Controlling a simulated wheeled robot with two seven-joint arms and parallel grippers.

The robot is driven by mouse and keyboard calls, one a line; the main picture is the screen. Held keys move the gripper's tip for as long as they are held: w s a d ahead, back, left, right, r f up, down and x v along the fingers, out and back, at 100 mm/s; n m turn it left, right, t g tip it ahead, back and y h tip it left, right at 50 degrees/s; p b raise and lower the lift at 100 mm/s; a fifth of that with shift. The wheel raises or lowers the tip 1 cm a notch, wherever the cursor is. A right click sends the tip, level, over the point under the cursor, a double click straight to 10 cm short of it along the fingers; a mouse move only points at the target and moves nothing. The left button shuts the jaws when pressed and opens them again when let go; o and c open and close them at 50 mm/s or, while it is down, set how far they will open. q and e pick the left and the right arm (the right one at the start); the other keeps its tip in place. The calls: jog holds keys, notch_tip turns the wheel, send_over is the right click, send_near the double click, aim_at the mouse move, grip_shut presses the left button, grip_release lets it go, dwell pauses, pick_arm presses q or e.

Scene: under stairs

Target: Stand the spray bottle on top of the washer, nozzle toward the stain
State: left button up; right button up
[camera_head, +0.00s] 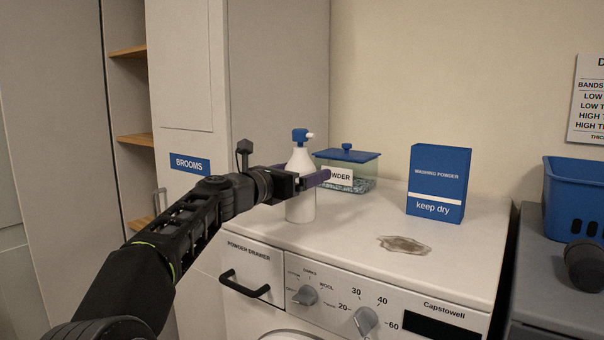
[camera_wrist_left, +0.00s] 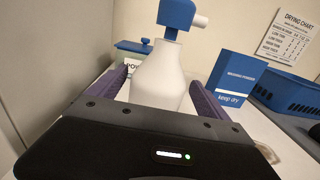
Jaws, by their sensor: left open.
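The white spray bottle (camera_head: 301,205) with its blue head stands upright on the washer top (camera_head: 460,235), at the left near the tall cabinet. Its white nozzle points right, roughly toward the side where the brownish stain (camera_head: 404,245) lies. My left gripper (camera_head: 314,180) is open at the bottle's upper body. In the left wrist view the bottle (camera_wrist_left: 158,75) stands between the two purple fingers (camera_wrist_left: 160,92), with a gap seen on the right side. The arm hides part of the bottle in the head view. My right gripper is not identifiable.
A blue-lidded powder container (camera_head: 348,156) stands close behind the bottle. A blue washing powder box (camera_head: 438,184) stands behind the stain. A blue basket (camera_head: 575,205) and a dark object (camera_head: 585,265) are at the right. The washer top's front right is clear.

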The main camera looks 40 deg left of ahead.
pick_arm(q)
jog(key=s+b, duration=0.1)
jog(key=s, duration=0.6)
jog(key=shift+s, duration=0.3)
jog(key=shift+a, duration=0.1)
